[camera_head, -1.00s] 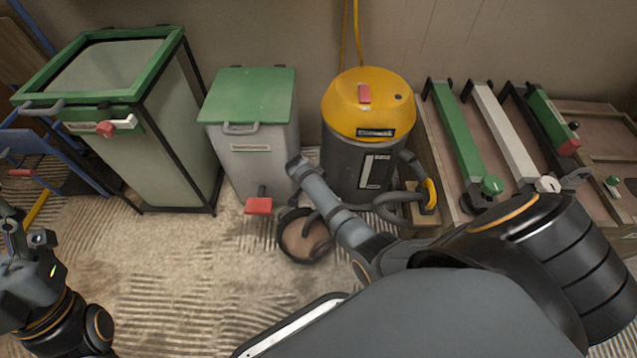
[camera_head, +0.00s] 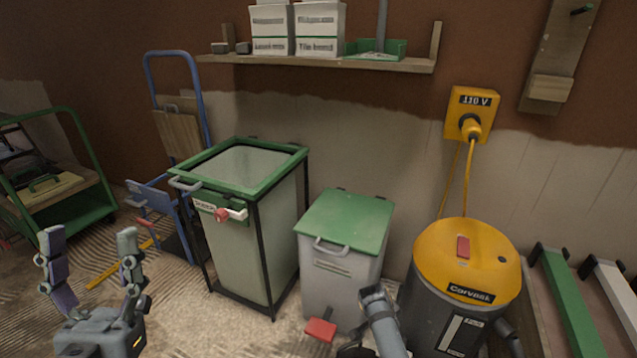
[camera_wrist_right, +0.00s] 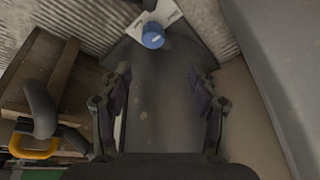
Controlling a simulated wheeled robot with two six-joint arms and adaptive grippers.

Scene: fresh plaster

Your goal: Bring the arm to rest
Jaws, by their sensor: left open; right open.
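My left gripper (camera_head: 90,245) shows at the lower left of the head view, fingers pointing up and spread apart, with nothing between them. It appears in front of the ribbed floor and apart from the bins. My right gripper (camera_wrist_right: 158,88) shows in the right wrist view with its two fingers wide apart and nothing between them. A dark grey surface lies beyond its fingers, with a blue round knob (camera_wrist_right: 152,36) on it.
A green-framed bin (camera_head: 250,230), a grey bin with green lid (camera_head: 340,265) and a yellow-topped vacuum (camera_head: 467,265) stand along the wall. A shelf (camera_head: 330,63) holds boxes. A green cart (camera_head: 55,195) and blue hand truck (camera_head: 180,110) stand left.

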